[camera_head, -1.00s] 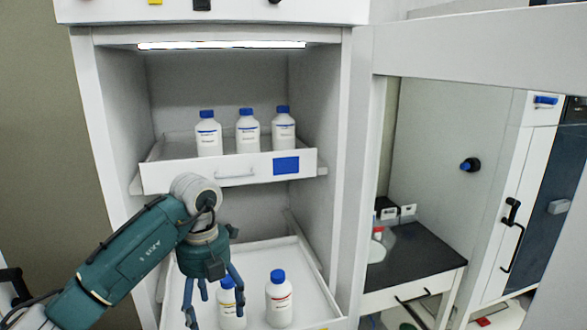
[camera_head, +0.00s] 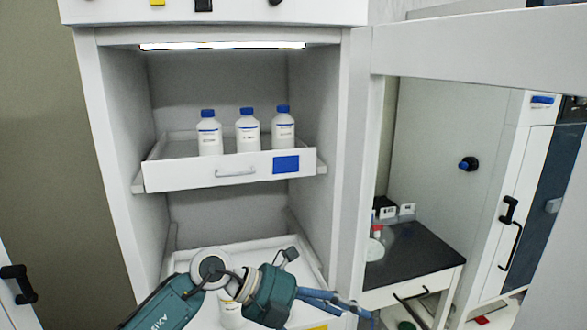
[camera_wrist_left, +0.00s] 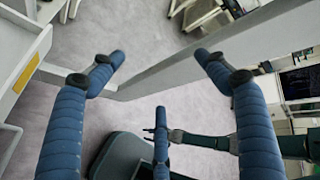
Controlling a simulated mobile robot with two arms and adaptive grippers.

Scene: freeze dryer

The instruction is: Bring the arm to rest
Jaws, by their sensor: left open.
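My left arm comes in from the lower left in the head view, in front of the lower tray. Its left gripper (camera_head: 345,303) points right, past the cabinet's right side. In the left wrist view its blue fingers (camera_wrist_left: 158,75) are spread apart with nothing between them, over grey floor. A teal arm that appears to be my right one crosses the lower right of that view.
Three white blue-capped bottles (camera_head: 248,132) stand on the upper shelf tray (camera_head: 215,178). A bottle (camera_head: 231,314) on the lower tray (camera_head: 262,247) is partly hidden by my arm. The open door (camera_head: 349,190) is at the cabinet's right. A black-topped bench (camera_head: 415,252) stands beyond.

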